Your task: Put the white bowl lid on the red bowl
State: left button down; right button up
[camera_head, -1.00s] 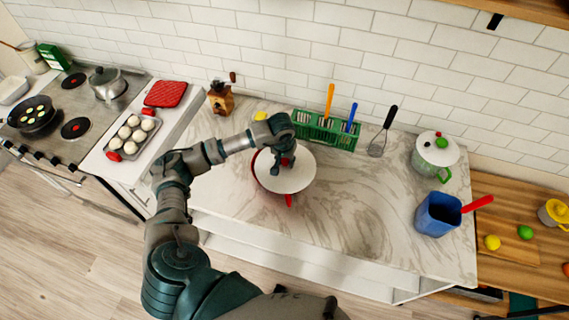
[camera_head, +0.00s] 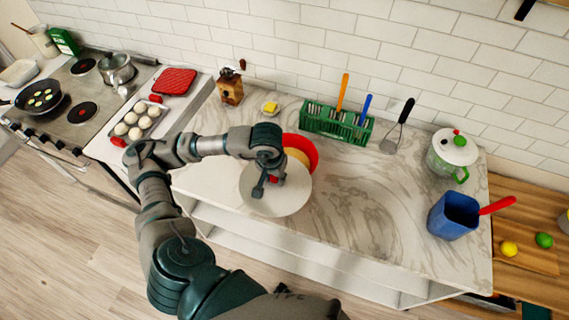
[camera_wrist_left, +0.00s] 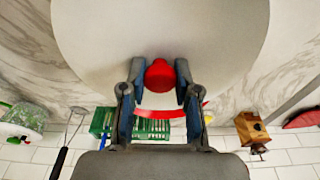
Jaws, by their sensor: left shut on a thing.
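The white bowl lid (camera_head: 290,203) is a round white disc with a red knob (camera_wrist_left: 160,76). My left gripper (camera_head: 268,182) is shut on the knob, with one finger on each side of it in the left wrist view. The red bowl (camera_head: 306,148) stands on the marble counter. The lid overlaps the bowl's near part in the head view, and the bowl's far side and pale yellow inside show behind it. A strip of red rim (camera_wrist_left: 190,109) shows past the lid in the wrist view. The gap between lid and bowl cannot be judged. My right gripper is out of view.
A green rack (camera_head: 320,120) with utensils stands behind the bowl. A wooden grinder (camera_head: 230,90) and a small yellow item (camera_head: 270,108) are at the back left. A blue container (camera_head: 452,216) and a lidded pot (camera_head: 446,160) stand right. The counter's middle right is clear.

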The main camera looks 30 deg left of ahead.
pick_arm(q)
jog(key=shift+s+d, duration=0.15)
jog(key=shift+s, duration=0.5)
jog(key=shift+r, duration=0.1)
jog(key=w+a+r+b, duration=0.1)
jog(key=w+a, duration=0.1)
jog(key=w, duration=0.5)
jog(key=w+a+r+b, duration=0.1)
jog(key=w+a+r, duration=0.1)
jog(key=w, duration=0.5)
notch_tip(320, 180, down, 7)
jog(key=b, duration=0.4)
jog(key=shift+w+a, duration=0.2)
jog(key=shift+w, duration=0.05)
jog(key=shift+f+b, duration=0.35)
jog(key=c, duration=0.8)
grip_release()
